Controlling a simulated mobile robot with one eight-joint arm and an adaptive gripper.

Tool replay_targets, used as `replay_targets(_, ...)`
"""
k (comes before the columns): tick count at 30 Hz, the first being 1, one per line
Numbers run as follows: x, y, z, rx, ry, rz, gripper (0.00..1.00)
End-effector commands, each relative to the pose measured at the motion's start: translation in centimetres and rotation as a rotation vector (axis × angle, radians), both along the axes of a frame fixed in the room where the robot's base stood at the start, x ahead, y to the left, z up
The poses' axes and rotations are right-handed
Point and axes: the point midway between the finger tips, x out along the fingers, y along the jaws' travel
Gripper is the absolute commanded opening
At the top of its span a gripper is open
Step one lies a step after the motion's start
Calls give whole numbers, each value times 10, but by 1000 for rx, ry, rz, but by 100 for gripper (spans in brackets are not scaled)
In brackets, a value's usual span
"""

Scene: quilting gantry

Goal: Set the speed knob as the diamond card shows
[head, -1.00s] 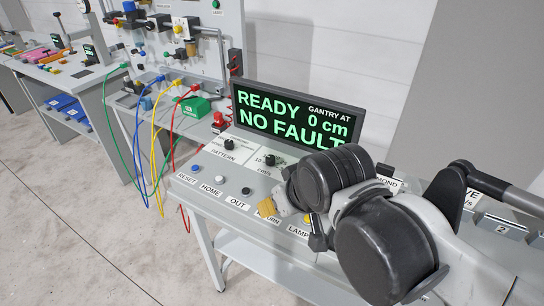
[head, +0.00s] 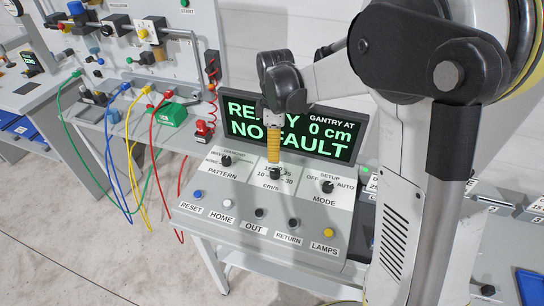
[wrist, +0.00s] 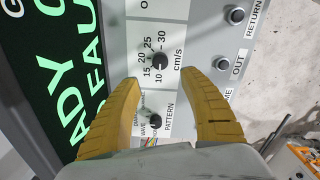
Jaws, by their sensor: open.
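The speed knob (head: 275,174) is a small black dial on the console's middle panel, marked 10 to 30 cm/s. It also shows in the wrist view (wrist: 160,61), ahead of and between my open fingertips. I cannot make out its pointer surely. My gripper (head: 274,160) has yellow fingers pointing down just above the knob, seen edge-on. In the wrist view my gripper (wrist: 160,80) is open with nothing between the fingers. A card (head: 371,184) right of the console is mostly hidden behind my arm; its text cannot be read fully.
The pattern knob (head: 226,161) lies left and the mode knob (head: 327,187) right of the speed knob. Several buttons line the console front, including reset (head: 198,194). The display (head: 342,131) behind reads READY, NO FAULT, gantry at 0 cm. Coloured cables hang at left.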

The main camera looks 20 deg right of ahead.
Motion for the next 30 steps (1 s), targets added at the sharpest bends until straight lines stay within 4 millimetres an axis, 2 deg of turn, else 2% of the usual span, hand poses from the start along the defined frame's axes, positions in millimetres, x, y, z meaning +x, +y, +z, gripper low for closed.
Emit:
replay_targets(5,0,0,-25,0,1,2,51)
replay_targets(12,0,0,-74,0,0,1,51)
replay_targets(16,0,0,-93,0,0,0,51)
replay_targets(21,0,0,-105,0,0,0,51)
replay_targets(30,0,0,-106,0,0,0,50)
